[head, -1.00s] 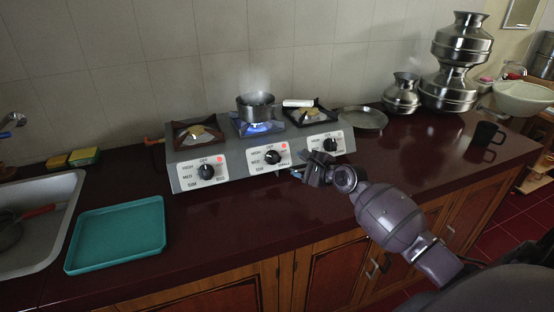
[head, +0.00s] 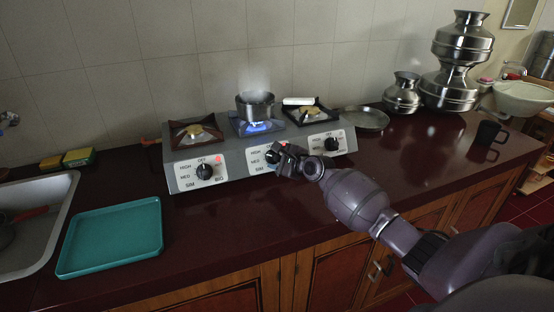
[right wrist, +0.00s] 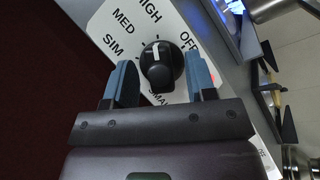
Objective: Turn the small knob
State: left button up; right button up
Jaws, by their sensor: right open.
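The stove (head: 240,165) has a front panel with black knobs. The middle knob lies in front of my right gripper (head: 284,158), which hides most of it in the head view. In the right wrist view that black knob (right wrist: 160,66) shows with a white pointer mark, on a white plate lettered HIGH, MED, SIM and OFF. The blue fingers of my right gripper (right wrist: 163,82) are open, one on each side of the knob, with visible gaps. The left knob (head: 205,171) and right knob (head: 331,143) are clear of the gripper. My left gripper is not in view.
A steaming pot (head: 255,106) sits over a blue flame on the middle burner. A teal tray (head: 110,238) lies at left beside the sink (head: 40,222). Steel vessels (head: 402,94) and a black mug (head: 487,133) stand at right. The counter in front of the stove is clear.

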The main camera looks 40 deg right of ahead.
jog(key=c, duration=0.9)
